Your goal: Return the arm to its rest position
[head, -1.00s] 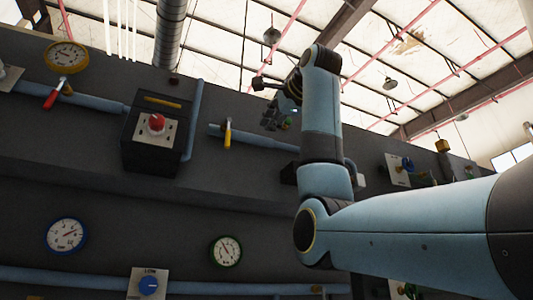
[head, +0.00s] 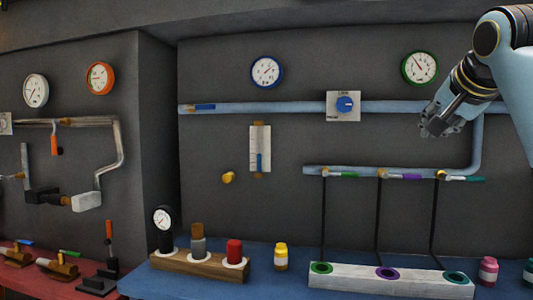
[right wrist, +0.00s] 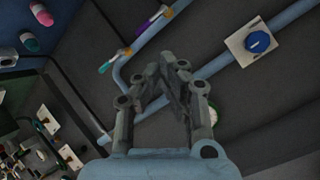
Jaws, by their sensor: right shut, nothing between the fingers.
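My right arm comes in from the upper right of the head view. Its gripper (head: 438,122) hangs in front of the grey wall, near the right end of the upper blue pipe. In the right wrist view the gripper (right wrist: 170,78) is shut with nothing in it. Behind it are the wall, a blue pipe and part of a green-rimmed gauge (right wrist: 213,115). My left gripper is in neither view.
The upper blue pipe (head: 260,108) carries a plate with a blue knob (head: 345,104). A lower pipe has several coloured valve handles. On the blue bench (head: 300,291) stand a white block (head: 350,282), a wooden holder (head: 175,264) and a yellow jar (head: 280,257).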

